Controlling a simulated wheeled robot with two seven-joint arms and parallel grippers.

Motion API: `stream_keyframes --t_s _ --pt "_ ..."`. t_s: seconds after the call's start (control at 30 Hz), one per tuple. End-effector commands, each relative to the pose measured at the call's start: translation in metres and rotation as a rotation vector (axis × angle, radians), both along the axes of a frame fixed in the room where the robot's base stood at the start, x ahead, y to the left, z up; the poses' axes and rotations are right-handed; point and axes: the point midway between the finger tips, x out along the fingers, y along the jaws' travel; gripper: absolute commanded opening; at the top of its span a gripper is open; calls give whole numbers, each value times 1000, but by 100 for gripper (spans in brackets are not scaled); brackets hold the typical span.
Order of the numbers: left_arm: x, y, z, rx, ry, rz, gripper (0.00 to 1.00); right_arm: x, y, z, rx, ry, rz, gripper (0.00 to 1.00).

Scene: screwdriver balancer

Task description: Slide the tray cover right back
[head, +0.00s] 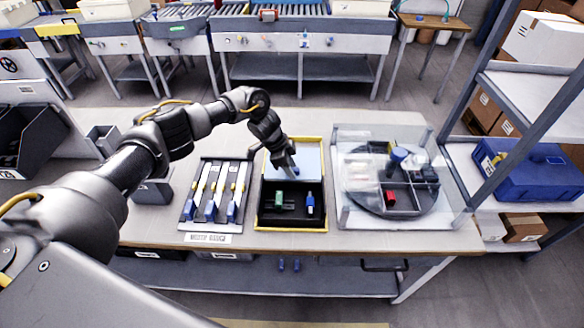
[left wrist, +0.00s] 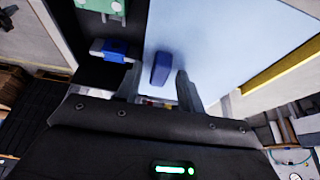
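The tray (head: 262,228) is black inside with a yellow rim and stands on the table. Its light blue cover (head: 309,160) lies over the back part; the front part is uncovered. The cover also shows in the left wrist view (left wrist: 225,45). A dark blue handle (left wrist: 161,68) stands on the cover near its front edge. A green piece (head: 279,197) and a blue piece (head: 310,203) lie in the uncovered part. My left gripper (left wrist: 158,88) is at the handle, its fingers apart on either side of it; contact cannot be told. My right gripper is out of view.
Left of the tray is a rack (head: 202,218) with several blue-tipped tools. Right of it is a clear case (head: 352,212) around a round divided tray (head: 407,204). A grey shelf post stands at the far right. Bare table lies in front of the tray.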

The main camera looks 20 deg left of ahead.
Motion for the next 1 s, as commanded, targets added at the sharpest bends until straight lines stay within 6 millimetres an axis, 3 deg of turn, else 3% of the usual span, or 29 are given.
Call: stream_keyframes --t_s 0.37,0.8,1.0 --pt "0 2 6 0 -2 -1 40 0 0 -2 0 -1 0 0" --pt "-9 31 77 0 -4 -1 40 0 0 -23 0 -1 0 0" --pt "-13 37 96 0 0 -1 40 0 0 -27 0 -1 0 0"
